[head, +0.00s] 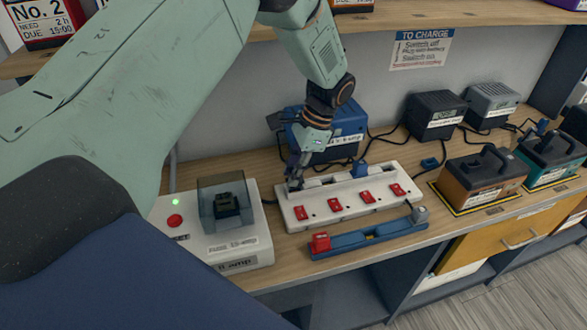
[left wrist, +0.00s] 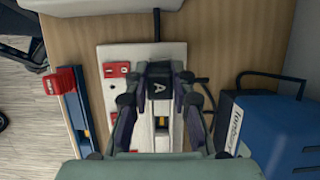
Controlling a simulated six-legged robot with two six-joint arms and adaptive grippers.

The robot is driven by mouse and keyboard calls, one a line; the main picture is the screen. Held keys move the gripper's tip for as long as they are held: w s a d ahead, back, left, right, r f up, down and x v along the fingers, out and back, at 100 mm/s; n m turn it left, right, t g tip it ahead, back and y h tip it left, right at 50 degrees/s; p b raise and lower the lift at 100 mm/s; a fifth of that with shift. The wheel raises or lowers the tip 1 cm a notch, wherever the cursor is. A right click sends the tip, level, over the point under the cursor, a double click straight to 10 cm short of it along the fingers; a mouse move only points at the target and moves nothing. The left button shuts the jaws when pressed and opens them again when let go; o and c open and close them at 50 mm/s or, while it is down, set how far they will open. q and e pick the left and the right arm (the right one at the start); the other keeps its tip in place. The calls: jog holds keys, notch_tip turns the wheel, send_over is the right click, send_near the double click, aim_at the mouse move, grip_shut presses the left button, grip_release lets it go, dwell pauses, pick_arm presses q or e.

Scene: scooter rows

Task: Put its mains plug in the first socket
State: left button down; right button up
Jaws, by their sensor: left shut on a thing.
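A white socket strip (head: 335,211) lies on the wooden bench, with a row of red switches along its front side. A blue plug (head: 360,170) sits in it farther right. My left gripper (head: 296,178) is at the strip's left end, pointing down. In the left wrist view the gripper (left wrist: 160,108) is shut on a dark plug (left wrist: 158,86) marked A, over the white strip (left wrist: 112,90). Whether the plug's pins are in the socket is hidden by the fingers. My right gripper is not in view.
A blue charger (head: 340,128) stands close behind the strip. A blue rail with a red end block (head: 320,241) lies in front. A white box with a clear-lidded compartment (head: 160,215) is at left. Black and grey chargers and orange and teal batteries (head: 480,178) stand at right.

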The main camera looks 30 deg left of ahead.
pick_arm(q)
jog(key=shift+p, duration=0.4)
jog(key=shift+f+b, duration=0.45)
jog(key=shift+f, duration=0.5)
dwell(0.8)
jog(key=c, duration=1.1)
grip_release()
jog(key=shift+o, duration=0.2)
jog(key=v, duration=1.2)
jog(key=shift+a, duration=0.1)
